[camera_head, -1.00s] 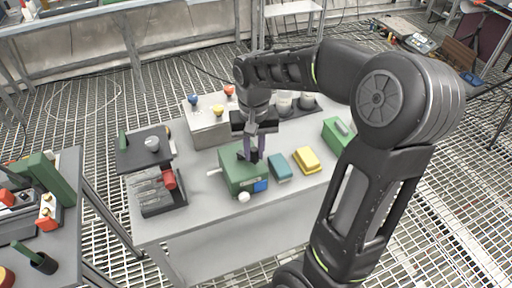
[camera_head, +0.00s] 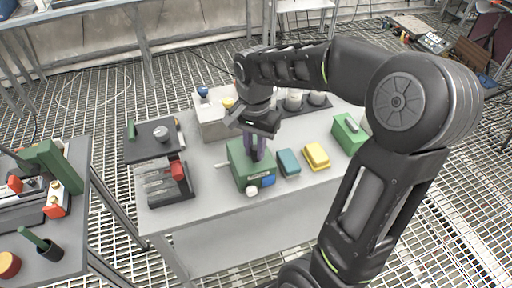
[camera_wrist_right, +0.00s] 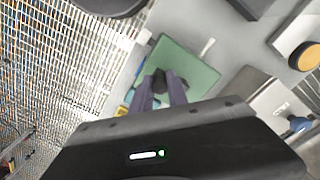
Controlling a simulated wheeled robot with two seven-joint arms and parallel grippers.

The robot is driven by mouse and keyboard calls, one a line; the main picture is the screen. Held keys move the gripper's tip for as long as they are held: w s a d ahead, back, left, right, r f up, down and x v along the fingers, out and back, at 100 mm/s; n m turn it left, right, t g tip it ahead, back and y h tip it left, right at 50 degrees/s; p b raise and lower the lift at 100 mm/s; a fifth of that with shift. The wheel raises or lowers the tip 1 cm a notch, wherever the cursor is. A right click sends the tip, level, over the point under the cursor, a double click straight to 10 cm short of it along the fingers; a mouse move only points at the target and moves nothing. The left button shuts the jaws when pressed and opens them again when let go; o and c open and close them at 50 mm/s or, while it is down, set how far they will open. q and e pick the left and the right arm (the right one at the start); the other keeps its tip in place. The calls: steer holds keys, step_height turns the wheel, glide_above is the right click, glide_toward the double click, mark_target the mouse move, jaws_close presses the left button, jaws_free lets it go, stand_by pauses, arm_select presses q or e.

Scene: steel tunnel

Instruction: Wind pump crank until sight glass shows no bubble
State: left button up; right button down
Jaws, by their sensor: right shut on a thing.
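The green pump box (camera_head: 238,160) stands on the grey table, with a white lever at its left, a blue patch (camera_head: 268,181) on its front and a white ball (camera_head: 252,192) at its front edge. I cannot tell whether the blue patch is the sight glass, and no bubble can be made out. My right gripper (camera_head: 256,155) points down over the box top, shut on a dark crank knob (camera_wrist_right: 160,82). The fingers hide most of the crank. The box top (camera_wrist_right: 185,60) fills the middle of the right wrist view. My left gripper is not in view.
A teal block (camera_head: 289,163) and a yellow block (camera_head: 317,156) lie right of the pump, with a green box (camera_head: 349,134) beyond. A grey box with coloured knobs (camera_head: 212,122) stands behind. A dark rack (camera_head: 165,188) stands left. The table's front strip is clear.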

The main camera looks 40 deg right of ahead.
mark_target(255, 147)
steer(key=c, duration=1.3)
jaws_free()
steer(key=shift+r, duration=3.9)
